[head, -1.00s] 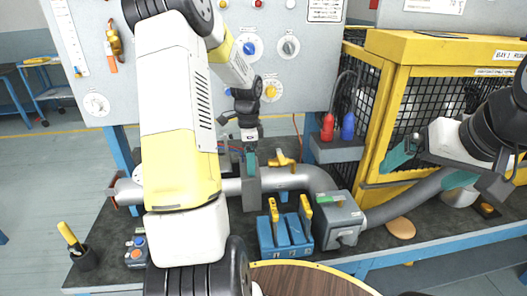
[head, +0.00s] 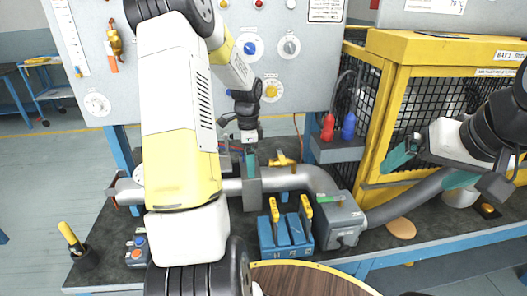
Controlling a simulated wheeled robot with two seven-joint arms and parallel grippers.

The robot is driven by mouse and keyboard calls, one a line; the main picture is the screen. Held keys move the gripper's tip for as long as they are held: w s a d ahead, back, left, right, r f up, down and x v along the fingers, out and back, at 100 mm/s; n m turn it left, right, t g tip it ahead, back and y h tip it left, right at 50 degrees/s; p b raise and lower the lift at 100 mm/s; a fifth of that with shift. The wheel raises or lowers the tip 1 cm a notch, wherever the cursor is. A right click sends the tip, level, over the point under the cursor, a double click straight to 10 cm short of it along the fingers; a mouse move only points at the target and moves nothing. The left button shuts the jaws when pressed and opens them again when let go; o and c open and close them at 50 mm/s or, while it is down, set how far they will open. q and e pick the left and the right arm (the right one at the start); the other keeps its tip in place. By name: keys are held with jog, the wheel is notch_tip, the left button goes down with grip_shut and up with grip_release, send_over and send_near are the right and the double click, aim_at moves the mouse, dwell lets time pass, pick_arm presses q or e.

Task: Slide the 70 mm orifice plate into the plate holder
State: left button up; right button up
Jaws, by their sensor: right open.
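A grey upright holder (head: 252,190), which looks like the plate holder, sits across the grey pipe at mid-bench. My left gripper (head: 251,158) points down just above it, with a teal fingertip at its top. My own arm and the small size hide whether that gripper holds a plate. A blue rack (head: 268,242) stands in front of the pipe, with yellow-handled plates (head: 275,212) upright in it. Their sizes cannot be read. My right gripper (head: 428,168) is open and empty, with teal fingers apart, in front of the yellow cage.
A grey box (head: 340,222) stands right of the rack and joins a grey hose. A yellow lever (head: 284,160) rises behind the pipe. A yellow mesh cage (head: 385,110) bounds the right side. A dark cup (head: 87,258) and a button box (head: 137,252) stand at front left.

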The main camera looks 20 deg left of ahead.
pick_arm(q)
jog(key=shift+r, duration=0.3)
dwell(0.4)
jog(key=o, duration=1.5)
jog(key=shift+r, duration=3.85)
jog(key=shift+r, duration=0.1)
jog(key=s+d+r+n+t, duration=0.3)
jog(key=s+d+r+n, duration=0.4)
jog(key=s+r, duration=0.4)
jog(key=s+d+r+n+t+h, duration=0.2)
jog(key=s+d+n, duration=0.3)
jog(key=s, duration=0.7)
jog(key=shift+d+t, duration=0.45)
jog(key=shift+t, duration=0.15)
